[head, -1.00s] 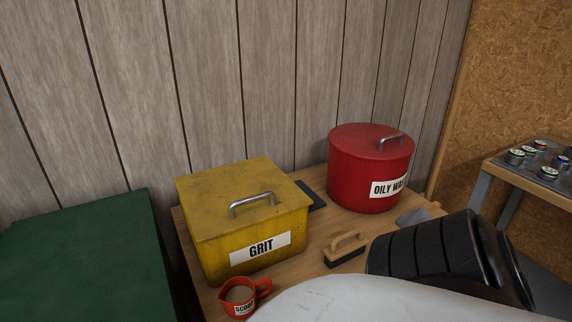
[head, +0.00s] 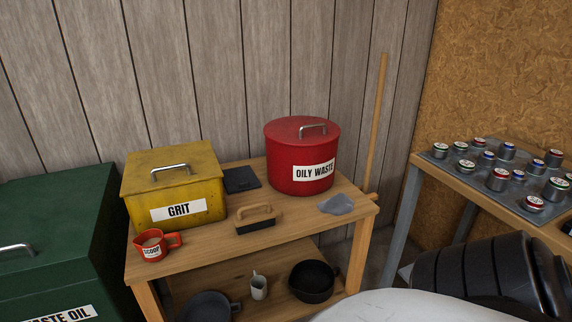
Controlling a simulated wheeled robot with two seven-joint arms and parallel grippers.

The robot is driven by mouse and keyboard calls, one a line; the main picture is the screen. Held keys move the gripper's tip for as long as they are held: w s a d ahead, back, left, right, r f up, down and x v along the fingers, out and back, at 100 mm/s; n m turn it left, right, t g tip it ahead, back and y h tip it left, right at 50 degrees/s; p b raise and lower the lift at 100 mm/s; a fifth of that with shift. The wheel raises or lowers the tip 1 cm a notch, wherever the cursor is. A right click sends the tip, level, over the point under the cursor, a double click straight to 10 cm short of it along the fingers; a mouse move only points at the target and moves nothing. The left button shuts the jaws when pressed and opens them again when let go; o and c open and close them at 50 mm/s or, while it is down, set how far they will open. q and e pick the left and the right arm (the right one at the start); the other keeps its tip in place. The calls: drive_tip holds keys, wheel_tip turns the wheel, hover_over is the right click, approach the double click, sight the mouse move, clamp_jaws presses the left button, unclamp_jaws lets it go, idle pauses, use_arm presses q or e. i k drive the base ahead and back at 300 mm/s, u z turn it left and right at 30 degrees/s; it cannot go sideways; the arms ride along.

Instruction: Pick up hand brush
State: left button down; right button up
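The hand brush (head: 257,219) lies on the wooden bench top, between the yellow grit box and a grey rag. It has a light wooden handle arched over a dark bristle block. Its handle faces up and nothing covers it. A black ribbed part of my own arm shows at the lower right, with a pale rounded part of my body at the bottom edge. Neither of my grippers shows in the head view.
On the wooden bench (head: 318,221) stand a yellow grit box (head: 200,190), a red oily waste bin (head: 290,150), a red scoop (head: 151,246), a dark flat pad (head: 241,180) and a grey rag (head: 336,204). Pans are on the lower shelf. A green waste oil container (head: 50,215) stands left.

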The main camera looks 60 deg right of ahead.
sight(249, 223)
drive_tip(key=z, duration=1.15)
drive_tip(key=i, duration=0.15)
drive_tip(key=z, duration=0.15)
